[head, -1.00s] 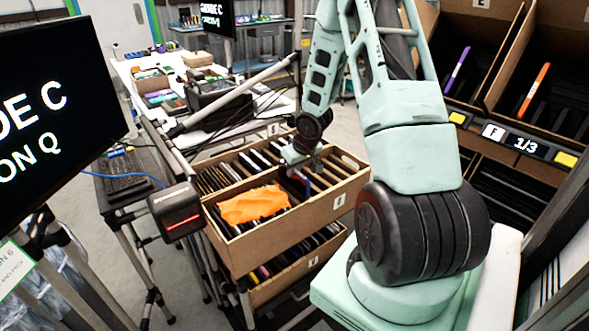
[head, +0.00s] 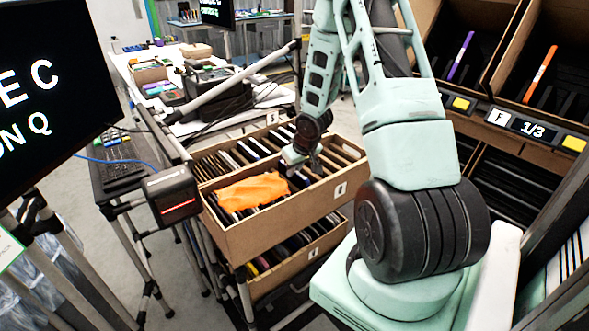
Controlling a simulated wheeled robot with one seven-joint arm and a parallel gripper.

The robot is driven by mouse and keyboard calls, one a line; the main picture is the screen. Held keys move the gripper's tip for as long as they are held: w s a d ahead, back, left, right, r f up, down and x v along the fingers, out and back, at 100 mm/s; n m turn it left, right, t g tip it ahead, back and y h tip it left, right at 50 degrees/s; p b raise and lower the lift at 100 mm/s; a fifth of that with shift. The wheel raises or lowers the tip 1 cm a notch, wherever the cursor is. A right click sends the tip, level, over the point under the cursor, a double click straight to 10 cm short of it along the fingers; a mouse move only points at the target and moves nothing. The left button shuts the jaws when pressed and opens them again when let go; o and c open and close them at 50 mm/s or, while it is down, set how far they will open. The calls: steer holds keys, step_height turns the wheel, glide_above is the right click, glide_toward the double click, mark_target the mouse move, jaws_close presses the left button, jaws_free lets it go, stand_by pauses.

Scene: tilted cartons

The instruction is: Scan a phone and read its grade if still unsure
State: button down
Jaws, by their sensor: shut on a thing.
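My gripper (head: 308,166) is low over the upper carton (head: 285,225), which holds a row of upright phones. It is shut on a phone among them, mostly hidden by the jaws and the carton's contents. A black scanner (head: 172,195) with a red light line is mounted to the left of the carton. A monitor (head: 50,95) at the left edge shows large white text, cut off, with "E C" and "ON Q" readable.
An orange cloth-like piece (head: 253,191) lies over phones in the upper carton. A lower carton (head: 300,262) with more phones sits beneath. Right, tilted bins stand above a label (head: 515,125) reading "F 1/3". A keyboard (head: 122,165) rests on a stand at left.

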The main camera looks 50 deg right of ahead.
steer(key=shift+f, duration=0.25)
stand_by(0.3)
steer(key=c, duration=1.3)
jaws_free()
steer(key=shift+c, duration=0.2)
steer(key=w+d+r+p+v, duration=0.1)
steer(key=w+p+v, duration=0.2)
steer(key=p+v, duration=1.3)
steer(key=v, duration=1)
steer(key=shift+p, duration=0.3)
steer(key=shift+w, duration=0.1)
